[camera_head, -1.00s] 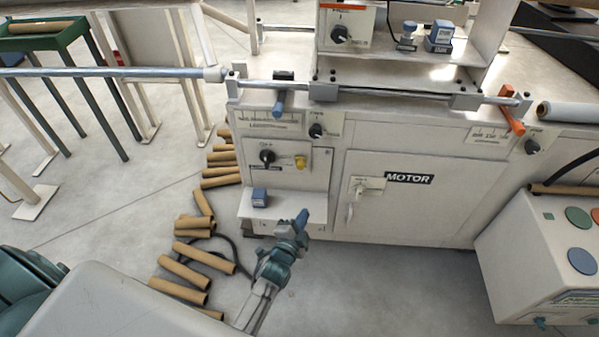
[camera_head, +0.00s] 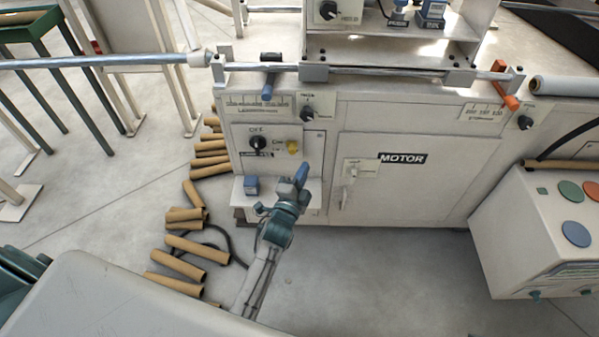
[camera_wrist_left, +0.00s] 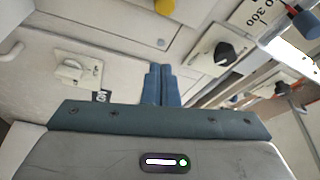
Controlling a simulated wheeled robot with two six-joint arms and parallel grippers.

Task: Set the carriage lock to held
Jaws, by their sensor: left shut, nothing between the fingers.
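The winder's white front carries several knobs, and I cannot read which one is the carriage lock. A black knob on a small plate (camera_head: 306,112) sits under the rail; a black knob on a plate also shows in the left wrist view (camera_wrist_left: 220,55). Another black knob (camera_head: 257,143) is marked OFF, with a yellow knob (camera_head: 293,147) beside it. A blue handle (camera_head: 268,88) hangs from the rail at left, and an orange lever (camera_head: 505,86) is at its right end. My left gripper (camera_head: 300,175) is shut and empty, below the yellow knob; its blue fingers (camera_wrist_left: 161,72) show in the wrist view.
A small shelf with a blue block (camera_head: 251,186) is left of my gripper. Cardboard tubes (camera_head: 185,262) lie on the floor at left. A button console (camera_head: 520,230) stands at right.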

